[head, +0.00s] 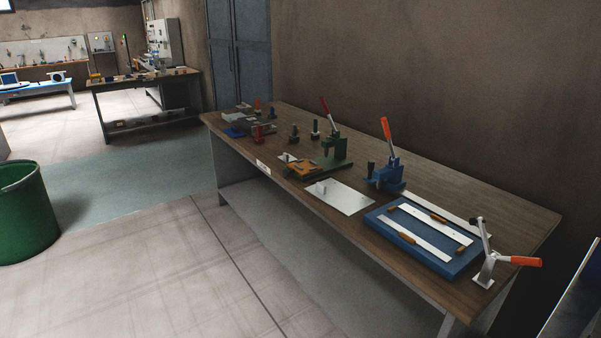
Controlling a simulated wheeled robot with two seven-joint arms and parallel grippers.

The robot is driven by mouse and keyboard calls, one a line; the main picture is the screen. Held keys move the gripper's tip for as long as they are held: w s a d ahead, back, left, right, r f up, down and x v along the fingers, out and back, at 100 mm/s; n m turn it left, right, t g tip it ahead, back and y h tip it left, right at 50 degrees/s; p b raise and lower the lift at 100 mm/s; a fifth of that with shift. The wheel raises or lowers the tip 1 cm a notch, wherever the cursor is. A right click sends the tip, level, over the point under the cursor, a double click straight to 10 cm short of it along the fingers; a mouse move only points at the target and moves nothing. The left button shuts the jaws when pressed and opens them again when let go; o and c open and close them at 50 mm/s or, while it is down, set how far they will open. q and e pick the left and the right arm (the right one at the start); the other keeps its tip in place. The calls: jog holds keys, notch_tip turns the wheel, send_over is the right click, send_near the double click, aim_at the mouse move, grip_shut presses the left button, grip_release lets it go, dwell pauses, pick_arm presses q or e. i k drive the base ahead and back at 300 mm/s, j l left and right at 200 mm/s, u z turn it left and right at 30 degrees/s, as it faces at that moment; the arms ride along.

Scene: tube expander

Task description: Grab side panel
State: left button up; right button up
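Neither of my grippers shows in the head view. Nothing is marked as the side panel, and I cannot tell which flat part it is. A flat white plate (352,203) lies on the workbench with a small light block on it. Right of it a blue tray (388,234) holds pale flat strips (418,238) with orange-brown pieces on them. Another long pale strip (462,219) lies on the bench behind the tray.
The wooden workbench (515,217) stands along the wall. Several small tools and clamps crowd the far left end. A green bin (24,214) stands at left. Floor before the bench is clear.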

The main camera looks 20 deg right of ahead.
aim_at(346, 200)
jog(key=i+j+z, duration=0.15)
jog(key=i, duration=1.05)
jog(key=i+j+z, duration=0.1)
jog(key=i+z, duration=0.3)
jog(key=i+j+z, duration=0.15)
jog(key=z, duration=0.2)
jog(key=i+j+z, duration=0.9)
jog(key=j, duration=0.4)
jog(key=i, duration=0.1)
